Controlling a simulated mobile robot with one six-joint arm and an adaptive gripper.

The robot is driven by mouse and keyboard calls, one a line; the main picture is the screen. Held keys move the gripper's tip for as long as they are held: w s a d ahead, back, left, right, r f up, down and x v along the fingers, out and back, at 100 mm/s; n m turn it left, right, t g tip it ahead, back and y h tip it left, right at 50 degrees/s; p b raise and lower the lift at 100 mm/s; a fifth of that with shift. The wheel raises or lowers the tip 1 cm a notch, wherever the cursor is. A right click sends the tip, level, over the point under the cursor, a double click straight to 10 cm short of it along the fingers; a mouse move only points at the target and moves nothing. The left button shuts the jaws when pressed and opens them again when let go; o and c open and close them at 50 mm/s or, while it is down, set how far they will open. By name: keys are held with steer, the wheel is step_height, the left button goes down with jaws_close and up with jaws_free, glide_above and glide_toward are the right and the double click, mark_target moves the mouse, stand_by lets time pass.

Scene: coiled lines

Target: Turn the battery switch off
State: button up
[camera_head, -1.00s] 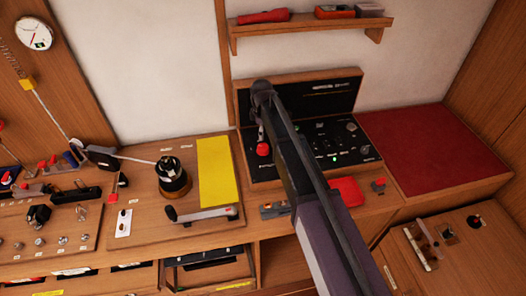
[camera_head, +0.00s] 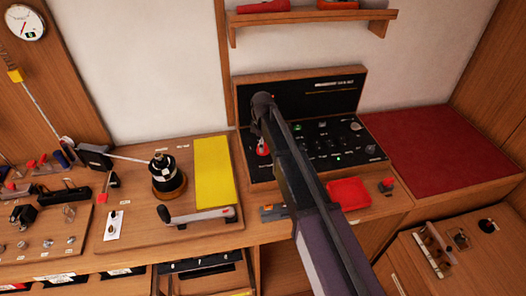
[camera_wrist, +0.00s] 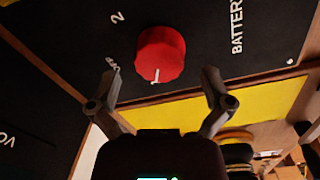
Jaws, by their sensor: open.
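The battery switch is a round red knob (camera_wrist: 161,53) on a black panel, under white lettering that reads "BATTERY" and a "2" in the wrist view. A short white mark shows on the knob's lower edge there. In the head view the knob (camera_head: 262,149) is at the left of the open panel box. My gripper (camera_wrist: 162,76) is open, with one finger on each side below the knob in the wrist view. The knob is not gripped; I cannot tell if a fingertip touches it. In the head view my arm hides part of the panel and the fingers are hard to make out.
The open wooden box (camera_head: 362,92) has a raised lid behind the panel. A winch (camera_head: 167,178), a crank handle (camera_head: 200,214) and a yellow sheet (camera_head: 213,170) lie to the left. A red pad (camera_head: 440,150) is to the right, and a shelf (camera_head: 310,18) hangs above.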

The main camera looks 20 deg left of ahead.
steer(key=shift+f+b, duration=0.85)
steer(key=shift+f, duration=0.3)
steer(key=shift+w, duration=0.1)
steer(key=c, duration=1.1)
